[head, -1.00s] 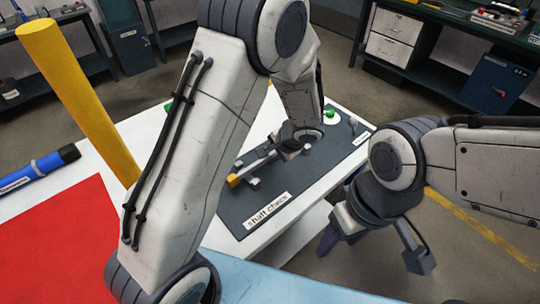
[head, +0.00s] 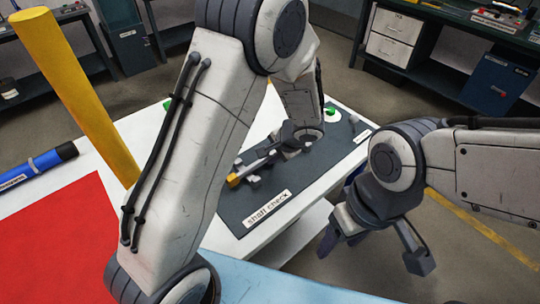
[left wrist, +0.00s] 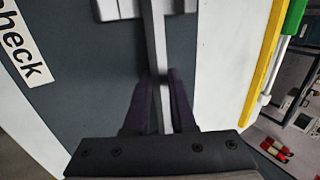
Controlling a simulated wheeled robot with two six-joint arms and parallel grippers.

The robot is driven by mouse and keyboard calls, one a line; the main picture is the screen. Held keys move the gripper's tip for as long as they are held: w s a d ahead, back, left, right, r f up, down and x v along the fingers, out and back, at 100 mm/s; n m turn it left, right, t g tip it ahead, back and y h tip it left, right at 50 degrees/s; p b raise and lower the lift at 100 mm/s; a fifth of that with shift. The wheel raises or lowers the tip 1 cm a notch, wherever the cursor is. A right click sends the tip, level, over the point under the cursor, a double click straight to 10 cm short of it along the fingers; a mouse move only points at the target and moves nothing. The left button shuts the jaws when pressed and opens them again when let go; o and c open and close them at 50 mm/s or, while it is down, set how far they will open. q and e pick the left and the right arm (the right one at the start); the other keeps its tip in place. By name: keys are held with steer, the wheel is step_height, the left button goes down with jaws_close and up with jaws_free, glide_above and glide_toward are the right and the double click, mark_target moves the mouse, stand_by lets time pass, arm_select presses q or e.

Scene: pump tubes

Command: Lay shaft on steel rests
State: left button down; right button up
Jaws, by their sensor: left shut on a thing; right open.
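The shaft (head: 255,168) is a thin grey bar with an orange end piece (head: 233,180). It lies low over the dark grey shaft check mat (head: 235,208). My left gripper (head: 283,148) is shut on it; in the left wrist view the shaft (left wrist: 157,45) runs between the two dark fingers (left wrist: 160,100). Small light grey blocks, which look like the steel rests (head: 253,182), stand close beside the shaft; one also shows at the top of the left wrist view (left wrist: 120,8). I cannot tell whether the shaft touches them. My right gripper (head: 374,248) is open and empty, off the table's right side.
The white table (head: 290,240) carries a red sheet (head: 55,240), a blue-and-black tube (head: 40,165) and a yellow post (head: 75,95). Dark benches stand behind. My left arm hides much of the table's middle.

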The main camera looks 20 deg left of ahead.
arm_select(q)
steer(key=shift+s+f, duration=0.1)
steer(key=shift+f, duration=0.15)
steer(key=c, duration=0.7)
jaws_free()
steer(key=shift+f, duration=0.1)
steer(key=shift+s, duration=0.15)
steer(key=p+v, duration=0.1)
steer(key=v, duration=0.1)
steer(key=p+v, duration=0.2)
steer(key=v, duration=0.1)
steer(key=p+v, duration=0.1)
steer(key=v, duration=0.1)
steer(key=shift+w+r+p, duration=0.2)
steer(key=shift+r+p, duration=0.15)
steer(key=shift+r, duration=0.05)
steer(key=shift+s+d+r, duration=0.15)
steer(key=shift+d+r, duration=0.05)
steer(key=shift+r, duration=0.2)
